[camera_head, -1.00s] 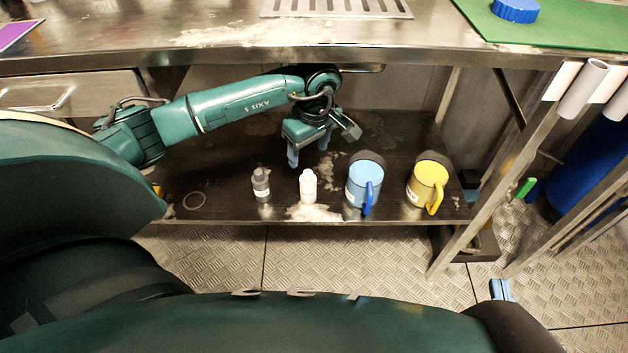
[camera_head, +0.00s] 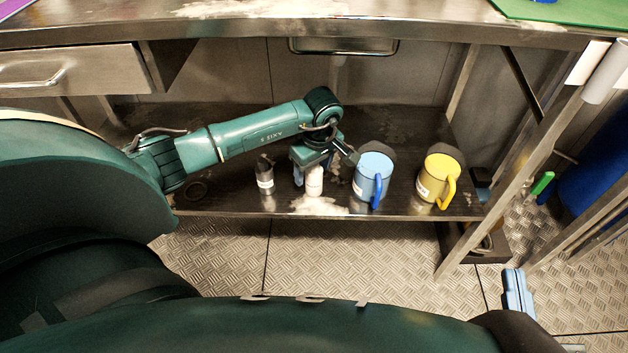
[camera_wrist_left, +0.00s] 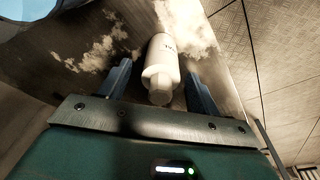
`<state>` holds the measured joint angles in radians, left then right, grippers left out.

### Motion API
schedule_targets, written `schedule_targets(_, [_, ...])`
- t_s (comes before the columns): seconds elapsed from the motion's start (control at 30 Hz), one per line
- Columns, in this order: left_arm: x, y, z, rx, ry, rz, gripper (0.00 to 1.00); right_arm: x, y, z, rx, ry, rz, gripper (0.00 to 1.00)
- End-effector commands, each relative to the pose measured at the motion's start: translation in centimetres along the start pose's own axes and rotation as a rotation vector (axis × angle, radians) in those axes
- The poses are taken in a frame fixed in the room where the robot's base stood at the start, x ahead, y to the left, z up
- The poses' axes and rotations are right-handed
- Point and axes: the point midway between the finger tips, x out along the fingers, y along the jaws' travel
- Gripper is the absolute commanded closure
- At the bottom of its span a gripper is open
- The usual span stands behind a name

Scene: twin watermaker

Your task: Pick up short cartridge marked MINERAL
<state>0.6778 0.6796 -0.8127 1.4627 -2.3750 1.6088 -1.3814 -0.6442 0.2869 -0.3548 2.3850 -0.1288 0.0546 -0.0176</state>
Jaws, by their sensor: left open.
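A short white cartridge (camera_head: 314,184) stands upright on the low dark shelf. It also shows in the left wrist view (camera_wrist_left: 162,60), with dark lettering on its side that I cannot read fully. My left gripper (camera_head: 316,175) is open above and around it. In the left wrist view the cartridge is between the two blue fingers of the left gripper (camera_wrist_left: 158,74), with a visible gap on each side. A short dark grey cartridge (camera_head: 265,176) with a white label stands to its left. My right gripper (camera_head: 517,292) shows at the lower right; its opening is unclear.
The shelf (camera_head: 225,190) lies beneath a steel counter (camera_head: 330,32). A table leg (camera_head: 515,182) slants at the right.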

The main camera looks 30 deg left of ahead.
Motion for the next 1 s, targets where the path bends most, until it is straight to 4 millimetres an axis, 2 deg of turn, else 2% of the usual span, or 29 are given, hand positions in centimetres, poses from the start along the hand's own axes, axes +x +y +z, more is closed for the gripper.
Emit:
schedule_targets(0.1, [-0.06,0.0,-0.01,0.0,0.0,0.0,0.38,0.01,-0.01,-0.05,0.0,0.0,0.0,1.0])
schedule_targets(0.7, [-0.09,-0.01,-0.03,-0.001,0.0,0.0,0.88,0.02,-0.05,-0.1,0.001,0.003,-0.001,1.0])
schedule_targets(1.0, [-0.31,0.03,-0.08,-0.001,0.001,0.001,0.89,0.04,-0.04,-0.21,0.0,0.003,-0.002,1.0])
